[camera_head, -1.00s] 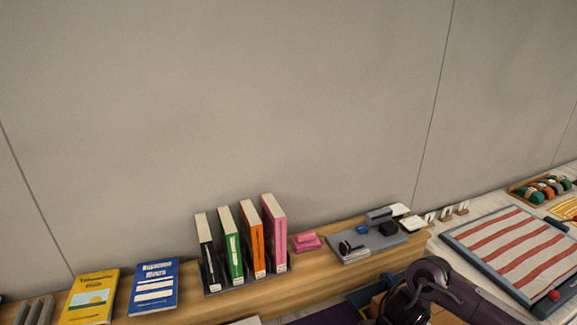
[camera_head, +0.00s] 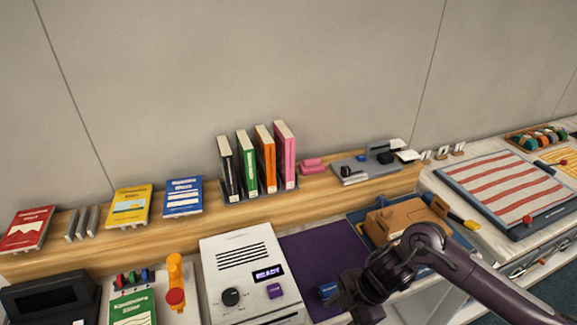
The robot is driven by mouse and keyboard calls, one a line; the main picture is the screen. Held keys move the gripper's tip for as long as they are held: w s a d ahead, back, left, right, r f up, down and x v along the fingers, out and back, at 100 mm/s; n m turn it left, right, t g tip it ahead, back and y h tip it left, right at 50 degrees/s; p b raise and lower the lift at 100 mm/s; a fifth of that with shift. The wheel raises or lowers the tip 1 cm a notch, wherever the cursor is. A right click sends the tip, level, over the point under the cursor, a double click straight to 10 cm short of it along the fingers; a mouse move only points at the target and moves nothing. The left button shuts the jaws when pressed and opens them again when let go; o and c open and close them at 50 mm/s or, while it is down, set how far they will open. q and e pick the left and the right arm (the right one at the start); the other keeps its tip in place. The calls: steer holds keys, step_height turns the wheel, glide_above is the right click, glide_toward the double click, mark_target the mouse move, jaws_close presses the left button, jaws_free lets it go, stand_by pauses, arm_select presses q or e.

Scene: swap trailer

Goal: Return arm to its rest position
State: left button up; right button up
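My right arm comes in from the lower right in the head view. Its dark wrist and gripper (camera_head: 345,302) are over the front of the work surface, beside the white machine (camera_head: 240,262) and above the purple mat (camera_head: 309,252). The fingers are dark and partly cut off by the lower edge, so I cannot tell whether they are open or shut. A small blue item (camera_head: 327,290) lies on the mat just left of the wrist. My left arm and gripper are not in view.
A wooden shelf (camera_head: 330,190) carries books, upright binders (camera_head: 257,165) and a grey tray (camera_head: 365,168). A brown box (camera_head: 396,217) sits behind my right wrist. An orange object (camera_head: 175,283) stands left of the machine. A striped panel (camera_head: 508,192) lies at right.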

steer(key=w+a+r+m+t+y, duration=0.1)
steer(key=a+r+m+t, duration=0.2)
steer(key=a+t, duration=0.15)
steer(key=w+a+r+m+t, duration=0.1)
steer(key=a+r+m+t, duration=0.2)
steer(key=a, duration=0.3)
steer(key=s+d+m+g+h, duration=0.2)
steer(key=s+d+m+h, duration=0.1)
steer(key=s+d+m, duration=0.5)
steer(key=s+d+m+g+h, duration=0.25)
steer(key=s+d+m, duration=0.3)
steer(key=d, duration=0.55)
step_height(320, 180, down, 37)
steer(key=s+b, duration=0.2)
steer(key=b, duration=0.2)
arm_select(q)
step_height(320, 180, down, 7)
steer(key=b, duration=0.2)
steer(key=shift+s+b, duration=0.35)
arm_select(e)
steer(key=s+d+f+g, duration=0.1)
steer(key=s+d+f, duration=0.2)
steer(key=s+f, duration=1.5)
steer(key=shift+s+d+f+g+h, duration=0.15)
steer(key=shift+s+f+g+h, duration=0.15)
steer(key=shift+f+g+h, duration=0.1)
